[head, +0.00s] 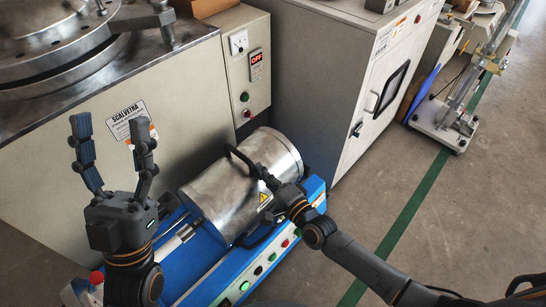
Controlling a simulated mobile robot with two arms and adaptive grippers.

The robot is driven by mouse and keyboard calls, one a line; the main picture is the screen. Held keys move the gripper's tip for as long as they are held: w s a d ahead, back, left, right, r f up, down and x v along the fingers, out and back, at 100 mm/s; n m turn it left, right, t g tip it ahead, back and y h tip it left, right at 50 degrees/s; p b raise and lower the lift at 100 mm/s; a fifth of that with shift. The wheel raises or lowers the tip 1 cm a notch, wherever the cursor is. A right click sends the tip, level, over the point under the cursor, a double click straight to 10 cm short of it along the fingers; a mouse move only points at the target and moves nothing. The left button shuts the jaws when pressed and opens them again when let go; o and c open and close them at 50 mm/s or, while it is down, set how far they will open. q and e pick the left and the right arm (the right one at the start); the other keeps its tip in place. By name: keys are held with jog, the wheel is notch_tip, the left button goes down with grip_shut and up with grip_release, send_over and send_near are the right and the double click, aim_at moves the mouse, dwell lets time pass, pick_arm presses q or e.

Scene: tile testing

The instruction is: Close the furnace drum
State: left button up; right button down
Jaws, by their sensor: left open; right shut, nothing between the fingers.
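I cannot tell how far the drum's cover is open. My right gripper (268,180) is shut and empty, over the drum beside the lower end of the upper handle; I cannot tell whether it touches. My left gripper (111,126) is open, empty and pointing up, left of the drum.
A control panel (246,96) with a lit red display stands behind the drum. A grey cabinet (345,70) stands behind right. Buttons (258,270) line the base's front. A large metal machine (55,110) fills the left back. Open floor (465,220) lies to the right.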

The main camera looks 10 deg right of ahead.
aim_at(242, 197)
jog(key=s+a, duration=0.1)
jog(key=a, duration=0.1)
jog(key=s+a+p, duration=0.1)
jog(key=s+a, duration=0.1)
jog(key=s+a+p, duration=0.1)
jog(key=a, duration=0.1)
jog(key=shift+s+r, duration=0.15)
jog(key=shift+s, duration=0.2)
pick_arm(q)
jog(key=w+f+g+y, duration=0.2)
jog(key=w+f+g, duration=0.2)
jog(key=f, duration=0.3)
jog(key=w+f+g+y+p, duration=0.1)
jog(key=w+f+g+y, duration=0.1)
jog(key=w+f+g, duration=0.2)
notch_tip(242, 197, down, 4)
jog(key=g, duration=0.2)
jog(key=shift+w+d+r+g+p, duration=0.15)
jog(key=shift+g+p, duration=0.15)
pick_arm(e)
jog(key=s+a, duration=0.7)
jog(key=a, duration=0.2)
jog(key=shift+a, duration=0.15)
